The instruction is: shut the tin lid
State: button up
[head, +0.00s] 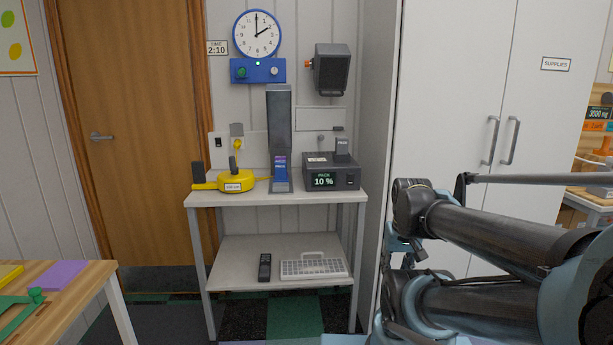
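No tin or tin lid can be made out in the head view. My arm (500,240) is folded across the lower right of the picture, in front of the white cupboard. No gripper fingers can be made out on it, so I cannot tell whether the gripper holds anything.
A white two-shelf stand (275,200) holds a yellow round device (236,181), a tall grey column (279,125) and a dark box reading 10 % (325,180). A remote (265,267) and white rack (313,266) lie below. A wooden table (75,300) stands at lower left.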

aim_at(278, 121)
jog(key=z, duration=1.2)
jog(key=k, duration=1.2)
jog(key=u, duration=1.45)
jog(key=i, duration=1)
jog(key=u, duration=0.1)
